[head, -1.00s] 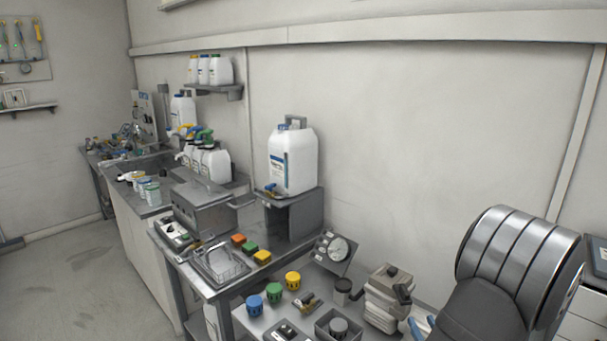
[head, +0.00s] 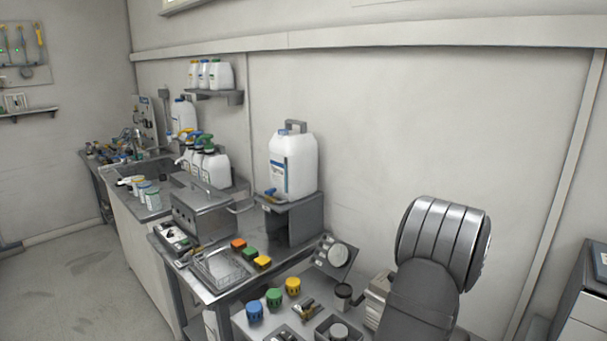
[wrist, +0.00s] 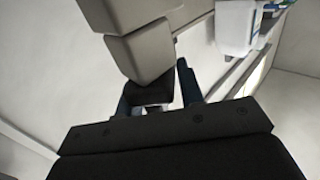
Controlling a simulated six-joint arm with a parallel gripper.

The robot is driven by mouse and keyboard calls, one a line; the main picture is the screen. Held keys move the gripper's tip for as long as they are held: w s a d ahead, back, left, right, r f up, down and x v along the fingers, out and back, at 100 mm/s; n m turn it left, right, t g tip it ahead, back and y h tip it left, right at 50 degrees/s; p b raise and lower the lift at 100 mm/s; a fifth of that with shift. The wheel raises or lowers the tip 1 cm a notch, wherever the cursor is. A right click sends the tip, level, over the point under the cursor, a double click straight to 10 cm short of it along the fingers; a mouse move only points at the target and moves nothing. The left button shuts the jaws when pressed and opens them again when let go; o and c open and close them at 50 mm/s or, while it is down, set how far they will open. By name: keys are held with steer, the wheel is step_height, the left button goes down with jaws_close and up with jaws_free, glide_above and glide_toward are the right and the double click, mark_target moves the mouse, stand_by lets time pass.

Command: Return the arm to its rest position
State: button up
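My arm (head: 440,250) stands at the right of the head view, a banded metal joint above a dark grey link. My gripper is hidden behind it there. In the wrist view my gripper (wrist: 156,88) shows two dark blue fingers standing apart, so it looks open. A grey blocky body with a black part (wrist: 150,97) lies just beyond and between the fingers. I cannot tell whether they touch. It looks like the pale grey stacked device (head: 377,297) on the front bench, which my arm partly covers in the head view.
The front bench holds blue, green and yellow caps (head: 274,298), a dark jar (head: 343,293) and a tilted gauge (head: 335,255). A large white jug (head: 293,165) stands on a grey stand behind. Bare wall fills the space above.

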steer(key=shift+d+m+g+h, duration=0.2)
steer(key=shift+m+g+h, duration=0.3)
steer(key=shift+m+h, duration=1.5)
steer(key=shift+s+d+m+g+h, duration=0.2)
steer(key=shift+m+g+h, duration=0.65)
steer(key=shift+h, duration=0.8)
steer(key=shift+s+d+m+g+h, duration=0.15)
steer(key=shift+m+g+h, duration=0.65)
steer(key=shift+h, duration=0.85)
steer(key=shift+v, duration=1.5)
